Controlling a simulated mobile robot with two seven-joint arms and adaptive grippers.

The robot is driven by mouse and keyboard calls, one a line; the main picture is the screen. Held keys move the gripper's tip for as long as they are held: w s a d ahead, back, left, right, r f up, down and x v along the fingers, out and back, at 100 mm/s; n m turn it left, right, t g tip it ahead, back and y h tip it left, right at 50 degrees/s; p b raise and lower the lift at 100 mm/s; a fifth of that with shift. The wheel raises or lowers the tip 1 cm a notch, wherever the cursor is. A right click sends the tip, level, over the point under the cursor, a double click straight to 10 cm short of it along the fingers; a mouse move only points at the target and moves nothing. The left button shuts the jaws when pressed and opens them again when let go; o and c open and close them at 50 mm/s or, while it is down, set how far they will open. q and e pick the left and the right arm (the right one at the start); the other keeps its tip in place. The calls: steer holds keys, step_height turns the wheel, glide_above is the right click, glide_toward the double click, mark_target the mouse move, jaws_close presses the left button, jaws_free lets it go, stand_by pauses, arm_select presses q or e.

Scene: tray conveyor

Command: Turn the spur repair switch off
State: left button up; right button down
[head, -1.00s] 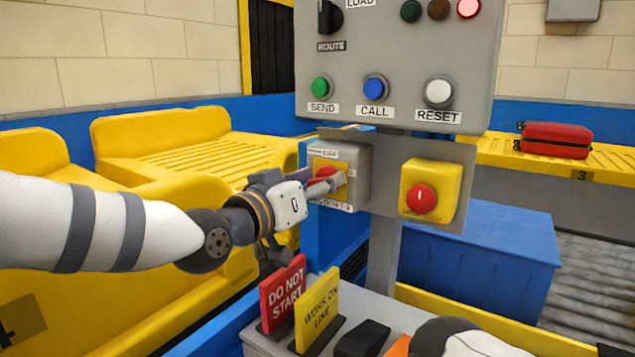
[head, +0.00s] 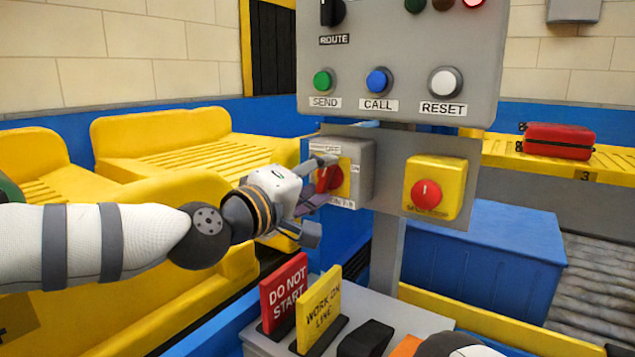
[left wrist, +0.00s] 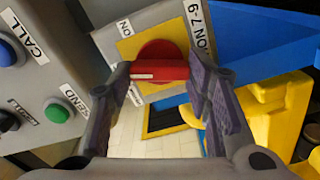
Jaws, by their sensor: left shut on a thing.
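The spur repair switch is a red rotary knob (head: 330,179) on a yellow plate in a grey box (head: 360,172) below the control panel. Its labels read OFF at the top and ON at the right. My left gripper (head: 317,184) is shut on the knob, one finger above and one below. In the left wrist view the knob (left wrist: 162,58) sits between the fingertips (left wrist: 158,72). Its white mark points left there, toward the plate's OFF side, which a finger partly covers.
A yellow box with a red stop button (head: 426,192) is close to the right of the switch. The control panel (head: 400,50) hangs just above. DO NOT START (head: 284,292) and WORK ON LINE (head: 319,308) signs stand below. A red suitcase (head: 558,141) lies on the conveyor.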

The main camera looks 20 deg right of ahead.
arm_select(q)
steer(key=shift+f+n, duration=0.1)
steer(key=shift+n, duration=1.9)
steer(key=o, duration=1.2)
steer(key=shift+c, duration=0.2)
steer(key=v, duration=1.2)
steer(key=shift+s, duration=0.1)
